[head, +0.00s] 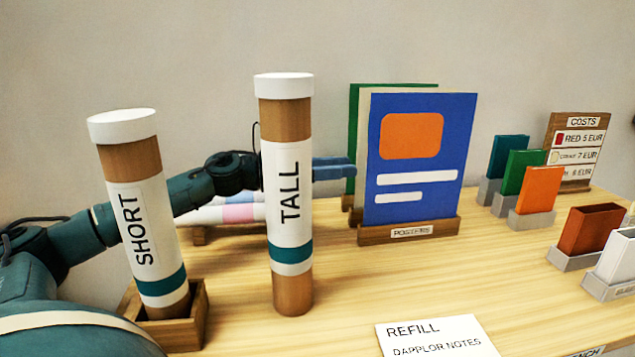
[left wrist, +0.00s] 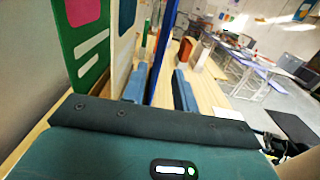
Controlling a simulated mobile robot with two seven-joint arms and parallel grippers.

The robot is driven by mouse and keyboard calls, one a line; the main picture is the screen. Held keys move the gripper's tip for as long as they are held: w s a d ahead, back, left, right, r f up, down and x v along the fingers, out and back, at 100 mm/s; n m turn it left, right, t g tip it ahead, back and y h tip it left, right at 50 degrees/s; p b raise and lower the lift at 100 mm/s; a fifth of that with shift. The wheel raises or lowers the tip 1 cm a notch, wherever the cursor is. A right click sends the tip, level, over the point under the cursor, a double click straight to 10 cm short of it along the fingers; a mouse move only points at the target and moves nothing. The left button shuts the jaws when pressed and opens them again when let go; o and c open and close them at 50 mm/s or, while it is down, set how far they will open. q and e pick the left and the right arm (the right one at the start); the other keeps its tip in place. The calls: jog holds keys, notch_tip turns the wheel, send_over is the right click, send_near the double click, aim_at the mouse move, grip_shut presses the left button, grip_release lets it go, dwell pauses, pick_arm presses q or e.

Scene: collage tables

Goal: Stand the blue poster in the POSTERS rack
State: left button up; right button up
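The blue poster (head: 425,170), with an orange block and white bars, stands upright with its lower edge in the wooden POSTERS rack (head: 375,236). My left gripper (head: 340,168) is partly hidden behind the TALL tube in the head view. Its fingers point at the poster's left edge. In the left wrist view the fingers of the left gripper (left wrist: 160,88) are apart. The blue poster (left wrist: 163,55) shows edge-on between them, with gaps on both sides, so they do not grip it. My right gripper is in neither view.
Behind the blue poster stand a cream poster (left wrist: 122,45) and a green poster (left wrist: 82,40). The TALL tube (head: 287,190) and the SHORT tube (head: 140,215) stand in front of my left arm. Small holders with coloured cards and a COSTS board (head: 578,150) are at the right.

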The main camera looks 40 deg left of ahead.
pick_arm(q)
jog(key=shift+b+v, duration=1.55)
jog(key=shift+v, duration=0.2)
